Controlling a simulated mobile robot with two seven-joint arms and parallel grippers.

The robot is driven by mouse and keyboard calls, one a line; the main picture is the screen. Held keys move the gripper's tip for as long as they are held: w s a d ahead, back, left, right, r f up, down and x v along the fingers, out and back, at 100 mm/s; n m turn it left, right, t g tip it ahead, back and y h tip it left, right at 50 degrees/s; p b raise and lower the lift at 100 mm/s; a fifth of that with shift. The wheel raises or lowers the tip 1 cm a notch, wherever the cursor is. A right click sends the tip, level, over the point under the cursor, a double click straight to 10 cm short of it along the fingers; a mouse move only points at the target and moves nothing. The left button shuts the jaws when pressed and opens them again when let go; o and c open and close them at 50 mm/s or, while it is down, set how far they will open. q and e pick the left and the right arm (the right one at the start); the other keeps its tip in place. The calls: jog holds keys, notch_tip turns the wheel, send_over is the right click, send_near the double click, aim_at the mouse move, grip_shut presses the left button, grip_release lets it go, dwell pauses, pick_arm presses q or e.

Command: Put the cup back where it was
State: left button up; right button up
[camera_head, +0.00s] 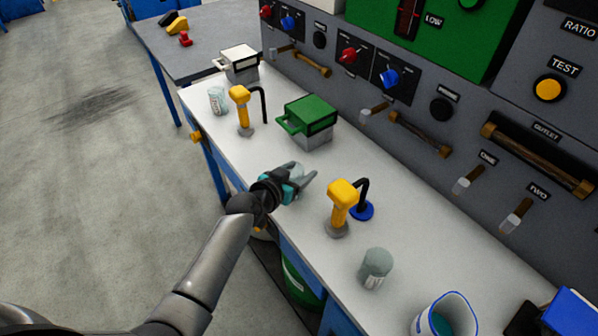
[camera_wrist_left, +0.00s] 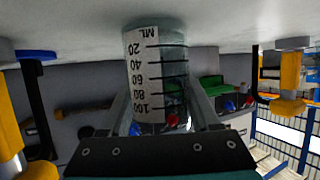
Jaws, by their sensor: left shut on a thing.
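The cup, clear with a white millilitre scale, shows in the left wrist view (camera_wrist_left: 158,75) between my left gripper's fingers (camera_wrist_left: 160,105). In the head view my left gripper (camera_head: 298,180) is over the bench's front part, and the cup (camera_head: 292,168) is partly hidden by it. The left gripper is shut on the cup. The cup's end is close to the white bench top (camera_head: 240,165); I cannot tell whether it touches. My right gripper is not in view.
A yellow-headed tap (camera_head: 341,205) stands right of the gripper, another (camera_head: 240,105) farther left. A green-topped box (camera_head: 308,122) is behind. A grey cup (camera_head: 375,268), a clear cup (camera_head: 217,100) and a blue-rimmed container (camera_head: 444,318) stand along the bench.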

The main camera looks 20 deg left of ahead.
pick_arm(q)
jog(key=shift+f, duration=0.2)
jog(key=o, duration=1.4)
jog(key=shift+o, duration=0.2)
jog(key=shift+r, duration=0.15)
jog(key=shift+s+r, duration=0.1)
jog(key=shift+r, duration=0.05)
jog(key=p+v, duration=0.3)
jog(key=v, duration=0.7)
jog(key=shift+s+a, duration=0.2)
jog(key=shift+s, duration=0.1)
jog(key=shift+s+a+r+p, duration=0.1)
jog(key=shift+s+r+p, duration=0.25)
jog(key=shift+s, duration=0.15)
jog(key=shift+f, duration=0.1)
